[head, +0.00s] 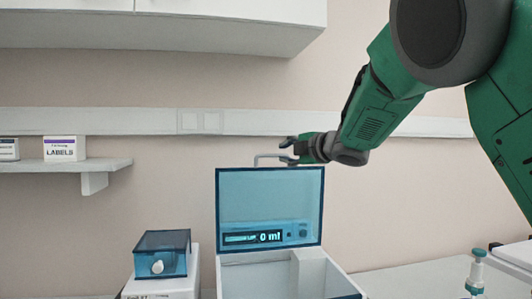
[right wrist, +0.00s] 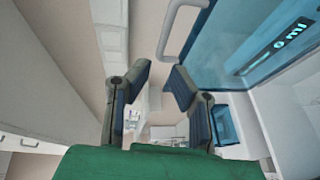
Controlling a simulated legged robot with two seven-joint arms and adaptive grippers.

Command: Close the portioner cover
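The portioner (head: 290,275) is a white box on the worktop with a see-through blue cover (head: 240,195). The cover stands raised, nearly upright, and a "0 ml" display shows through it. A pale bar handle (head: 268,156) is at the cover's top edge. My right gripper (head: 285,150) is at the right end of this handle. In the right wrist view, my right gripper (right wrist: 160,76) is open with nothing between its fingers. The handle (right wrist: 181,28) lies just beyond the fingertips there; I cannot tell whether they touch. My left gripper is not in view.
A small blue-lidded box (head: 162,252) stands left of the portioner. A pump bottle (head: 476,272) is at the lower right. A shelf (head: 85,166) with a LABELS box (head: 64,148) is at the left. A white cupboard (head: 200,25) hangs above.

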